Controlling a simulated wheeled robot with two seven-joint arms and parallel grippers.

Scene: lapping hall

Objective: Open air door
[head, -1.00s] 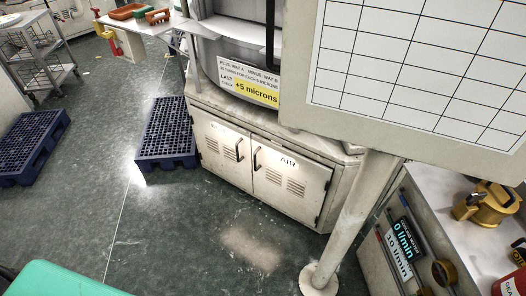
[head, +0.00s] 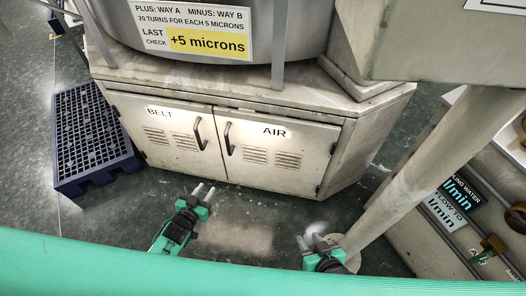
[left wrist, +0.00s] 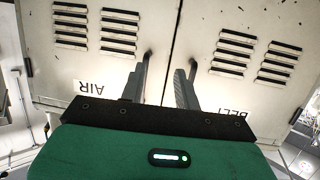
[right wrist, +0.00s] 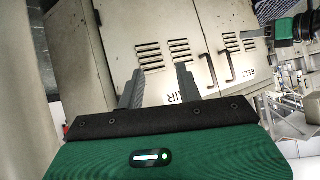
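The air door (head: 277,154) is the right door of the low cabinet, labelled AIR, with louvres and a dark handle (head: 229,138) at its left edge. It is shut. The belt door (head: 168,137) beside it is also shut. My left gripper (head: 204,191) is open and empty, low in front of the doors; in the left wrist view its fingers (left wrist: 163,84) point at the doors near the handles. My right gripper (head: 311,240) is open and empty, nearer the post; the right wrist view shows its fingers (right wrist: 160,88) with the air door beyond.
A pale post (head: 436,157) stands right of the cabinet, close to my right gripper. A blue pallet (head: 92,140) lies left of the cabinet. A panel with water-flow displays (head: 455,196) stands at the right. The floor before the doors is clear.

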